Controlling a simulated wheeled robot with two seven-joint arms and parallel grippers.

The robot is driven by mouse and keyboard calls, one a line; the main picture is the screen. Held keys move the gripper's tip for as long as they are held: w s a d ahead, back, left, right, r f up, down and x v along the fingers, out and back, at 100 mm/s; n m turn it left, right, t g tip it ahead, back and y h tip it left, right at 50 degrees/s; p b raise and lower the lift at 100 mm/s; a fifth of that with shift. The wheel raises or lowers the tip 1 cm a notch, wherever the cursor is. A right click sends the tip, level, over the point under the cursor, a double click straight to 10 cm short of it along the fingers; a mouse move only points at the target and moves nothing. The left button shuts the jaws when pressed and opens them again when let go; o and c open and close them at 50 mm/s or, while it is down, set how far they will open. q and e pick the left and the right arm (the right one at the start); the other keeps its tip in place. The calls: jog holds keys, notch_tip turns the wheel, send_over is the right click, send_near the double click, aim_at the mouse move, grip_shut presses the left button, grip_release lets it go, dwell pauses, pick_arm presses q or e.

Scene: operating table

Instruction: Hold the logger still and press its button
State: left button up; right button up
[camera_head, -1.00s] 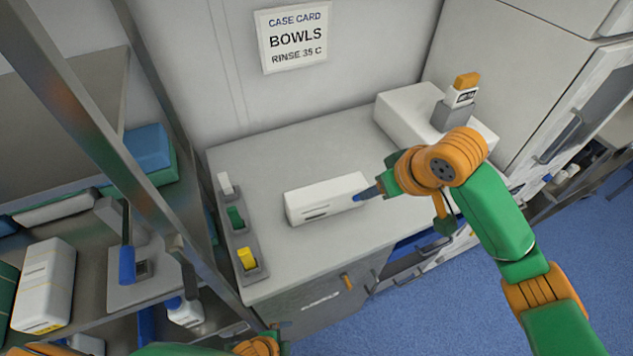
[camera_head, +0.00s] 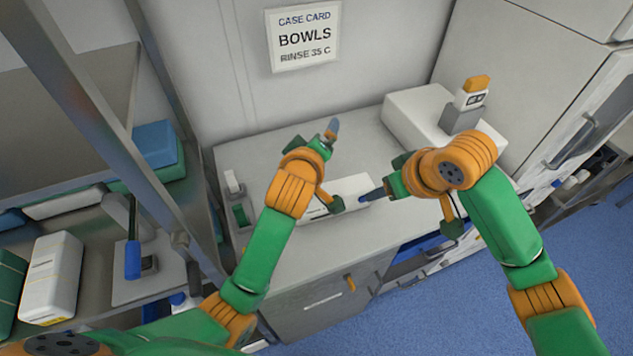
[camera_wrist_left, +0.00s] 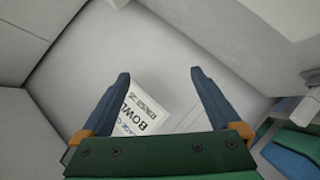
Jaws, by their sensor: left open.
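The logger appears to be the white upright device with an orange top (camera_head: 473,94) and a small dark display. It stands in a grey holder (camera_head: 462,118) on a white block at the counter's back right. I cannot make out a button on it. My left gripper (camera_head: 332,129) is over the counter, left of the logger and well apart from it. In the left wrist view the left gripper (camera_wrist_left: 160,78) is open and empty, facing the wall card. My right gripper (camera_head: 372,195) points left at the white box's right end, below and left of the logger; contact is unclear.
A long white box (camera_head: 350,188) lies on the grey counter (camera_head: 365,145), partly behind my left arm. A switch strip (camera_head: 238,205) is at the counter's left. A case card (camera_head: 303,37) hangs on the wall. Metal shelving (camera_head: 90,120) is left; a tall cabinet (camera_head: 520,85) is right.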

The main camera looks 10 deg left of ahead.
aim_at(317, 203)
pick_arm(q)
jog(key=w+d+r+n+g+h, duration=0.2)
jog(key=w+d+n+g+h, duration=0.1)
jog(key=w+d+n, duration=0.4)
jog(key=s+a+f+n+g+y, duration=0.1)
jog(key=s+f+n+g, duration=0.1)
jog(key=s+g, duration=0.1)
jog(key=s+a+f+n+g+y, duration=0.1)
jog(key=s+a+f+n+g, duration=0.1)
jog(key=s+g, duration=0.1)
jog(key=s+a+f+n+g, duration=0.2)
jog(key=s+g, duration=0.1)
jog(key=shift+s+a+f+y, duration=0.2)
jog(key=shift+s+a+y, duration=0.05)
jog(key=shift+y, duration=0.15)
jog(key=shift+n+g, duration=0.4)
jog(key=shift+g, duration=0.3)
jog(key=f, duration=0.1)
jog(key=s+f, duration=0.1)
jog(key=s+a+f, duration=0.1)
jog(key=f, duration=0.1)
jog(key=shift+s+f, duration=0.1)
jog(key=shift+s, duration=0.1)
notch_tip(317, 203, down, 6)
jog(key=shift+f, duration=0.2)
jog(key=shift+d, duration=0.1)
grip_shut()
pick_arm(e)
grip_shut()
